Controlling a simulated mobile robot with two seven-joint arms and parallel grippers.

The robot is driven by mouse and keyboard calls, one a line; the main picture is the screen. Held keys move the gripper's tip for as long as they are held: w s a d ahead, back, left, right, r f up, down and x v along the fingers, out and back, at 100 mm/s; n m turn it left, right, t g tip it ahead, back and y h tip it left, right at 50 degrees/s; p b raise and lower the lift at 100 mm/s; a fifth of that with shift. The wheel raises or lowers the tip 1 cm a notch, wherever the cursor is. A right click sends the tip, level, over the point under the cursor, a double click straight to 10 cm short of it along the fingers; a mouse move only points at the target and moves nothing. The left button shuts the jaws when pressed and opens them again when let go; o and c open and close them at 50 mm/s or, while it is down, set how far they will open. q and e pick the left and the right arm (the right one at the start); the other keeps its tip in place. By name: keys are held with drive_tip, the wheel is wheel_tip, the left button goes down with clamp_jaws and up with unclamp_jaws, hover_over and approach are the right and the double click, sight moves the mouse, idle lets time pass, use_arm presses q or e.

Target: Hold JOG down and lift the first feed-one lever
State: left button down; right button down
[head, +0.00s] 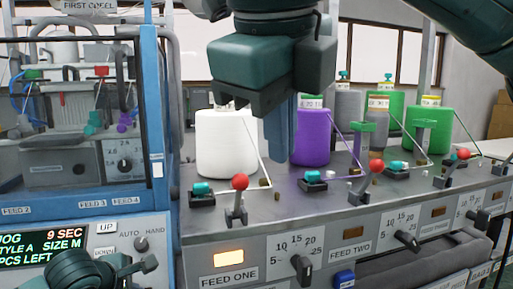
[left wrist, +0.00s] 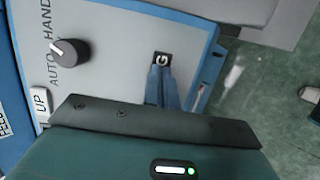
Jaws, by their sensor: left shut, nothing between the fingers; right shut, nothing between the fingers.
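The first feed-one lever (head: 236,205) has a red ball on top and stands above the FEED ONE label, in front of the white yarn cone. My right gripper (head: 281,158) is shut and empty, pointing down between the white and purple cones, behind and right of the red ball in the picture. In the left wrist view, my shut, empty left gripper (left wrist: 163,75) is at a black button (left wrist: 162,57) on the grey panel. Only a letter G shows on it; the fingers hide the rest. I cannot tell whether it is pressed. The display (head: 40,247) reads JOG, 9 SEC.
A white cone (head: 226,140) and a purple cone (head: 312,138) flank my right fingers. More red-ball levers stand to the right, including the FEED TWO one (head: 376,166). The FEED ONE lamp (head: 229,258) glows amber. An AUTO/HAND knob (left wrist: 70,52) sits beside the button.

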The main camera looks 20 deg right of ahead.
use_arm(q)
drive_tip(key=shift+f, duration=0.1)
use_arm(e)
drive_tip(key=w+a+r, duration=0.1)
drive_tip(key=w+r, duration=0.2)
drive_tip(key=r, duration=0.3)
drive_tip(key=shift+a+r, duration=0.3)
drive_tip(key=shift+r, duration=0.05)
drive_tip(key=shift+w, duration=0.1)
drive_tip(key=v, duration=0.7)
drive_tip(key=shift+r, duration=0.25)
use_arm(q)
drive_tip(key=shift+s+r+p, duration=0.35)
drive_tip(key=shift+s+r, duration=0.15)
drive_tip(key=shift+r, duration=0.3)
drive_tip(key=v, duration=0.2)
drive_tip(key=d+p+v, duration=0.1)
drive_tip(key=v, duration=0.1)
drive_tip(key=shift+s+r, duration=0.1)
drive_tip(key=shift+s, duration=0.05)
use_arm(e)
drive_tip(key=shift+r, duration=0.95)
